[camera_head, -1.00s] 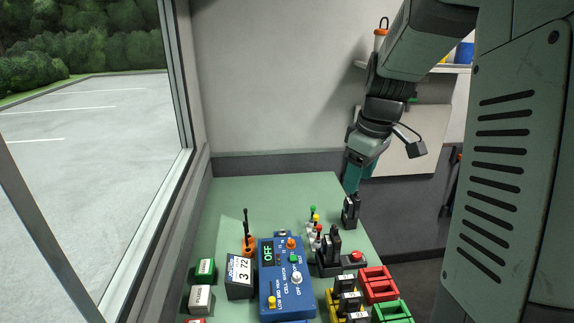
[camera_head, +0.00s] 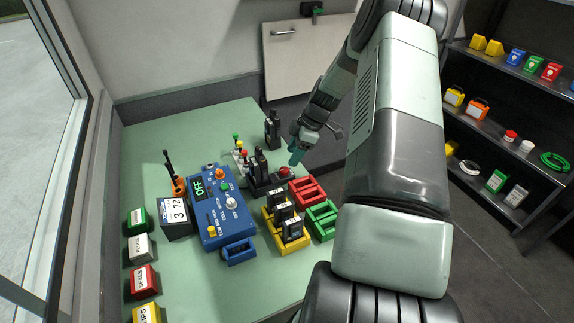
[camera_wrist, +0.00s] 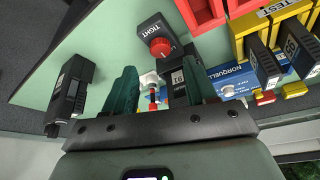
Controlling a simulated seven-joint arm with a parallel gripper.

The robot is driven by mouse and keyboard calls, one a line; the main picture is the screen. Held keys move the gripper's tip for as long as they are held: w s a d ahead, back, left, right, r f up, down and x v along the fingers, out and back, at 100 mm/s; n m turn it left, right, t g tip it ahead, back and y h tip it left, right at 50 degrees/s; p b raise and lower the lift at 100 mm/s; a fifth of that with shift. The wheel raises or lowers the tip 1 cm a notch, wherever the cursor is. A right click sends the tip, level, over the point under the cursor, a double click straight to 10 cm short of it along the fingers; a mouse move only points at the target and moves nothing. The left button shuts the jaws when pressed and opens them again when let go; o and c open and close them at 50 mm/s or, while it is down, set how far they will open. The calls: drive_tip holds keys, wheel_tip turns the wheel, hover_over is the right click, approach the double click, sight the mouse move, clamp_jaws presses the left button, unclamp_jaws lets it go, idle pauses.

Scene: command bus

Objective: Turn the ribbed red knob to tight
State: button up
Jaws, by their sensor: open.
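The red knob (camera_head: 285,170) sits on a dark base at the right side of the green table. In the wrist view the knob (camera_wrist: 160,48) shows a pale mark on its face, and the base (camera_wrist: 153,30) carries the word TIGHT. I cannot make out ribs at this size. My gripper (camera_head: 295,156) is close to the knob in the head view. In the wrist view its two teal fingers (camera_wrist: 161,82) are spread apart and empty, with the knob beyond their tips, roughly between them and apart from both.
Red (camera_head: 307,191) and green (camera_head: 321,219) trays lie in front. A blue box reading OFF (camera_head: 212,212) is left. Small colored-top pieces (camera_head: 240,150) stand nearby.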

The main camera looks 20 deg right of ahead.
sight(285, 169)
drive_tip(key=x, duration=0.6)
drive_tip(key=shift+c, duration=0.4)
drive_tip(key=c, duration=1)
